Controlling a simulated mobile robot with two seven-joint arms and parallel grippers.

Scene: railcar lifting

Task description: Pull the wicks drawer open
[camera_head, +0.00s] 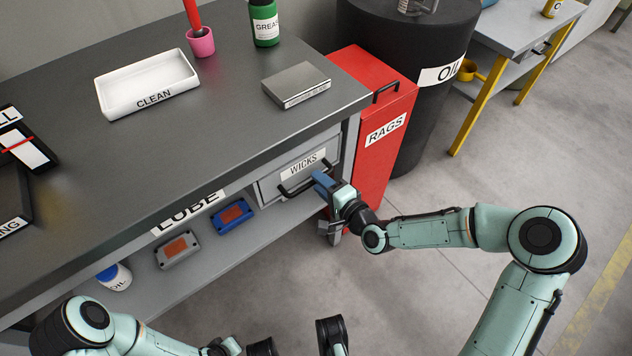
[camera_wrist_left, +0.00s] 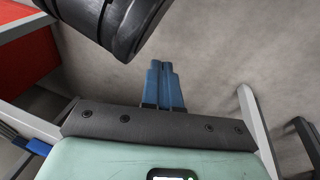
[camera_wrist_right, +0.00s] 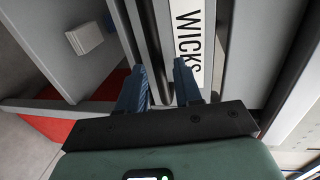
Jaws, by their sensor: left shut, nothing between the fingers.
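The wicks drawer (camera_head: 270,189) is under the right end of the grey bench. Its front carries a WICKS label, which also shows in the right wrist view (camera_wrist_right: 188,45), and it looks closed. A dark bar handle (camera_head: 290,190) runs across the front below the label. My right gripper (camera_head: 322,183) is at the right end of the handle. In the right wrist view its blue fingers (camera_wrist_right: 160,82) are apart, near the dark handle; firm contact cannot be told. My left gripper (camera_wrist_left: 165,83) is shut and empty, away from the drawer; the head view's bottom edge cuts off that arm.
A red RAGS bin (camera_head: 372,120) stands close to the right of the drawer, before a black OIL drum (camera_head: 440,35). The lower shelf (camera_head: 185,283) holds a blue box, a grey box and an oil pot. Open floor (camera_head: 430,290) lies in front.

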